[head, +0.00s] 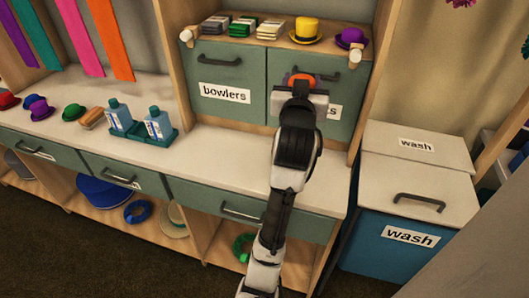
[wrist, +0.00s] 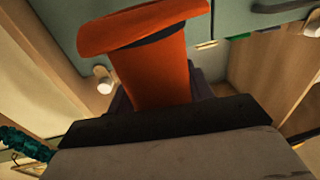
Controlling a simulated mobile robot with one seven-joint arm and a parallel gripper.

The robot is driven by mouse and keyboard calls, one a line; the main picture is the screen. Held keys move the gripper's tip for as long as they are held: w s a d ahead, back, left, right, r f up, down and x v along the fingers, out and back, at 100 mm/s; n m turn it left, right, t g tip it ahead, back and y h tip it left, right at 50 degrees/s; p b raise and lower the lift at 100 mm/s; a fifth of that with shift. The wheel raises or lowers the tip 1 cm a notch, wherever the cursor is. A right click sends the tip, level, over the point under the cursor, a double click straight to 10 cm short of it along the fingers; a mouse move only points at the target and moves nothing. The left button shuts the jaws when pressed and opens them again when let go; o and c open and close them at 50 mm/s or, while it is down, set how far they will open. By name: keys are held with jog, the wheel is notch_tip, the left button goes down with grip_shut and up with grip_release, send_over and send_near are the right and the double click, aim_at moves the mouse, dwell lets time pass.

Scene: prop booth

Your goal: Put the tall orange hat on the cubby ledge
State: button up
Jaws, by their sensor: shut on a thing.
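My gripper (head: 300,88) is shut on the tall orange hat (head: 303,77), in front of the right green door. Most of the hat is hidden behind my gripper in the head view. In the wrist view the hat (wrist: 155,55) fills the upper middle, its brim pointing away from my gripper (wrist: 160,98) and its body between the fingers. The wooden ledge (head: 271,37) is above the green doors, just above the held hat. A yellow top hat (head: 306,30) and a purple bowler (head: 351,38) stand on its right part.
Several cloth stacks (head: 243,27) fill the ledge's left part. Pale wall pegs or rollers (head: 187,37) flank it. Below is a white counter (head: 225,150) with small hats, and blue bottles in a teal caddy (head: 142,133). A wash bin (head: 415,195) stands at right.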

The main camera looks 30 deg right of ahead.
notch_tip(320, 180, down, 20)
jog(key=shift+r+p, duration=0.15)
jog(key=shift+p, duration=0.45)
jog(key=shift+f+b, duration=0.45)
jog(key=shift+f, duration=0.1)
jog(key=shift+f, duration=0.1)
jog(key=shift+s+a, duration=0.1)
